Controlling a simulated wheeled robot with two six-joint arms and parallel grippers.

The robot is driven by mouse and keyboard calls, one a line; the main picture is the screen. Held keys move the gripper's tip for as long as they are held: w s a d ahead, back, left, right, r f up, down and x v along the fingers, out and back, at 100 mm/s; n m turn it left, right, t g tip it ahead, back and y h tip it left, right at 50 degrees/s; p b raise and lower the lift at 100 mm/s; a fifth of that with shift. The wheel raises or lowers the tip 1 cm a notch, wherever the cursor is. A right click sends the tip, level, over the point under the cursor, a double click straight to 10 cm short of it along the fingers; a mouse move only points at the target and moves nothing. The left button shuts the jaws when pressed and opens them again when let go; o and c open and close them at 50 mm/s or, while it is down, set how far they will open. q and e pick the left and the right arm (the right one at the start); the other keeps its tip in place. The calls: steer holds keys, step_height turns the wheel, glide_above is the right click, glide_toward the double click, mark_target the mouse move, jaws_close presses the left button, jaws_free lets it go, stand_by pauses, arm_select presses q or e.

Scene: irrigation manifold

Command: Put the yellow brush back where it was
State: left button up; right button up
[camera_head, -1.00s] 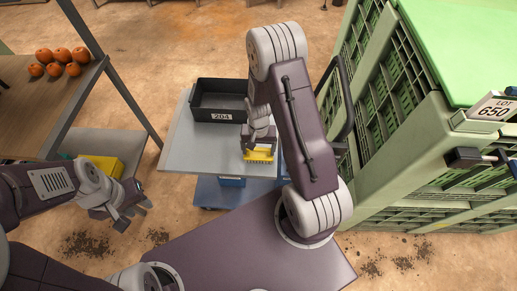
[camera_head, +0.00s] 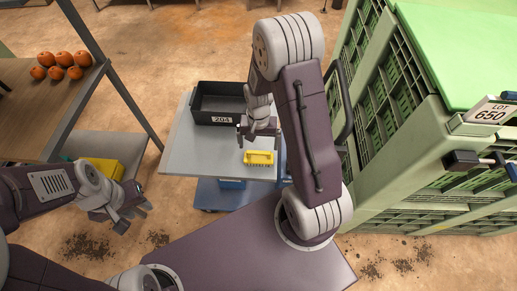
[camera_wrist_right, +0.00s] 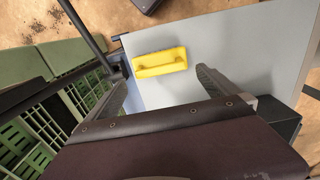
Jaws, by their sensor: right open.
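The yellow brush (camera_head: 258,158) lies on the grey cart top (camera_head: 190,155), near its front right edge. It also shows in the right wrist view (camera_wrist_right: 160,62), apart from the fingers and beyond their tips. My right gripper (camera_head: 258,136) is open and empty, above the cart top just behind the brush. In the right wrist view its two fingers (camera_wrist_right: 160,85) are spread wide with nothing between them. My left gripper (camera_head: 132,208) hangs at the left, away from the cart and the brush, with no object seen in it; its jaw gap is too small to judge.
A black bin (camera_head: 218,103) labelled 204 stands at the back of the cart. Green crates (camera_head: 400,120) rise close on the right, with a LOT 650 sign (camera_head: 490,112). A shelf with oranges (camera_head: 60,66) and a yellow box (camera_head: 102,169) are at the left.

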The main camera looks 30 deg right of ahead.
mark_target(259, 152)
steer(key=s+a+r+n+t, duration=0.1)
steer(key=s+a+r+n, duration=0.3)
steer(key=s+r+n, duration=0.2)
step_height(259, 152, up, 4)
steer(key=shift+s+a+r, duration=0.25)
steer(key=shift+s+a, duration=0.15)
steer(key=shift+s, duration=0.8)
